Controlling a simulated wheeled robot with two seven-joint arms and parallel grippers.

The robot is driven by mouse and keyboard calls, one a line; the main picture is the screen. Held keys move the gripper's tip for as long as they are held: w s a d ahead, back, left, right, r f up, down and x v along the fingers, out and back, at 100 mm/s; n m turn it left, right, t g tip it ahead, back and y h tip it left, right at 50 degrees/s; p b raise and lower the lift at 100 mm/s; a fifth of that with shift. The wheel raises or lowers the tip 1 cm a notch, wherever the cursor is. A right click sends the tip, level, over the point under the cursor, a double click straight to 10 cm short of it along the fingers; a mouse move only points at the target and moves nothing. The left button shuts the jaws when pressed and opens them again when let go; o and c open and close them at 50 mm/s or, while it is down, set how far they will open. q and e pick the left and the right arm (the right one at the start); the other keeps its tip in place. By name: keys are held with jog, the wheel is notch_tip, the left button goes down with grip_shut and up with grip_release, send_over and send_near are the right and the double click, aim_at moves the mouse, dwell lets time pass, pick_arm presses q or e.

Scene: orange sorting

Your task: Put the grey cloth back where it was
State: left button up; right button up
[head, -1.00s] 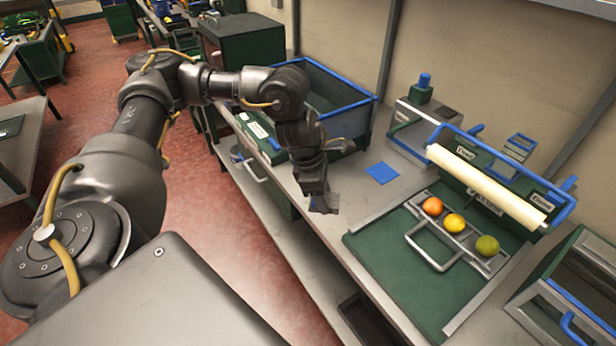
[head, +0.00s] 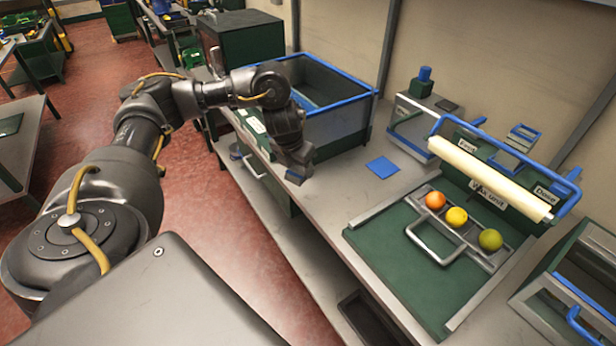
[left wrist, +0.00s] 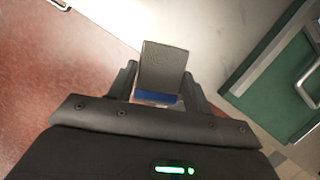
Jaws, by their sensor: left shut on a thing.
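The grey cloth (left wrist: 164,66) shows in the left wrist view as a small, stiff-looking grey piece between my left fingers, with a blue strip at its near edge. My left gripper (left wrist: 160,85) is shut on it. In the head view my left gripper (head: 296,174) points down over the front edge of the bench, in front of the blue-rimmed bin. The cloth is mostly hidden there; only a small bluish-grey bit shows at the fingertips. A flat blue square (head: 382,168) lies bare on the bench to the right of the gripper. My right gripper is not in view.
The blue-rimmed bin (head: 345,99) stands behind the gripper. Bare bench surrounds the blue square.

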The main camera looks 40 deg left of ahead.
pick_arm(q)
jog(key=w+a+f+b, duration=0.1)
jog(key=w+f, duration=0.1)
jog(key=w+a+f, duration=0.1)
jog(key=w+f, duration=0.1)
jog(key=w+f+b, duration=0.1)
jog(key=w+f, duration=0.1)
jog(key=w, duration=0.1)
jog(key=shift+a+f+b, duration=0.3)
jog(key=shift+a+b, duration=0.05)
jog(key=shift+a, duration=0.05)
jog(key=shift+w+a+f, duration=0.15)
jog(key=shift+w+f, duration=0.05)
jog(key=shift+w, duration=0.05)
jog(key=x, duration=0.2)
jog(key=b+x, duration=0.1)
jog(key=shift+s+f, duration=0.1)
jog(key=shift+s, duration=0.2)
jog(key=shift+a+f, duration=0.1)
jog(key=shift+f, duration=0.2)
jog(key=shift+r, duration=0.1)
